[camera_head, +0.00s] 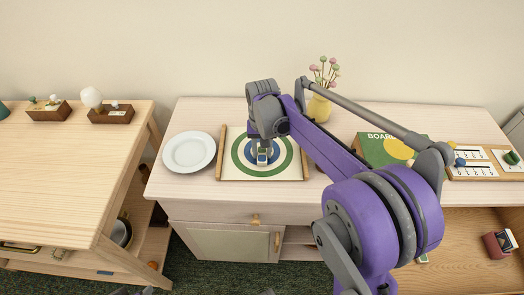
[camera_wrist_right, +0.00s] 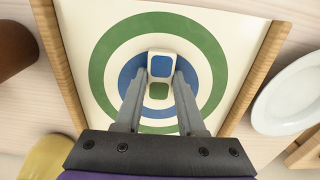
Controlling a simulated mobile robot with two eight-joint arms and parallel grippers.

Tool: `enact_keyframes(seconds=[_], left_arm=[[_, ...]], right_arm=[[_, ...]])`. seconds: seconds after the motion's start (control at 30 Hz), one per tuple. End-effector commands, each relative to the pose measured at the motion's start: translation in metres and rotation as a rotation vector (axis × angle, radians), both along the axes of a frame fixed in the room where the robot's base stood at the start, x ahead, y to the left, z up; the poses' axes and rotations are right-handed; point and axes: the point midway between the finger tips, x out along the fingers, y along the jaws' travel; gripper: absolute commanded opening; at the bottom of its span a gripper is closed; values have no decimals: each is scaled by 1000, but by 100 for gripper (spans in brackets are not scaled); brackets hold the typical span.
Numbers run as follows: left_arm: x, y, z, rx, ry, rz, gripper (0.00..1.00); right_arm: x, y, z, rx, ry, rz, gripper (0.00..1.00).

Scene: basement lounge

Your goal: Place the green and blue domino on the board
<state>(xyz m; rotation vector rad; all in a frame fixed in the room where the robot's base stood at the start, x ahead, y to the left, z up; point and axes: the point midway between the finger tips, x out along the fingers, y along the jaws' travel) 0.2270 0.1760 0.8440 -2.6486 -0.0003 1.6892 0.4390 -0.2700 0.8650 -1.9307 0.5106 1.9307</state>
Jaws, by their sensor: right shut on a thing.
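The board (camera_head: 293,172) is a cream square with green and blue rings and wooden side rails, lying on the dresser top; it also fills much of the right wrist view (camera_wrist_right: 86,18). The green and blue domino (camera_wrist_right: 160,66) is a white block with one blue and one green square, the blue end farther from my wrist. My right gripper (camera_wrist_right: 156,88) is shut on it over the blue centre of the board. The gripper (camera_head: 262,148) also shows in the head view, with the domino (camera_head: 262,156) below it. I cannot tell whether the domino touches the board. My left gripper is not in view.
A white plate (camera_head: 189,152) is left of the board. A yellow flower vase (camera_head: 319,107) stands behind to the right, and a green box (camera_head: 377,149) is farther right. A wooden tray (camera_head: 480,171) lies at the far right. A separate wooden table (camera_head: 75,165) stands left.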

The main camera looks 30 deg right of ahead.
Motion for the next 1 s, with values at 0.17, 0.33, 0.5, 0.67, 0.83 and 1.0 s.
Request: enact_keyframes(seconds=[0.17, 0.33, 0.5, 0.67, 0.83, 1.0], left_arm=[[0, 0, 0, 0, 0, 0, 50], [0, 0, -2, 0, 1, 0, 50], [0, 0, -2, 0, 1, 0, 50], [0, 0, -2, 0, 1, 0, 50], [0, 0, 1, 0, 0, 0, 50], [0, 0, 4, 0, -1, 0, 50]], right_arm=[[0, 0, 0, 0, 0, 0, 0], [0, 0, -3, 0, 0, 0, 44], [0, 0, -3, 0, 0, 0, 69], [0, 0, -3, 0, 0, 0, 69], [0, 0, 2, 0, 0, 0, 69], [0, 0, 27, 0, 0, 0, 69]])
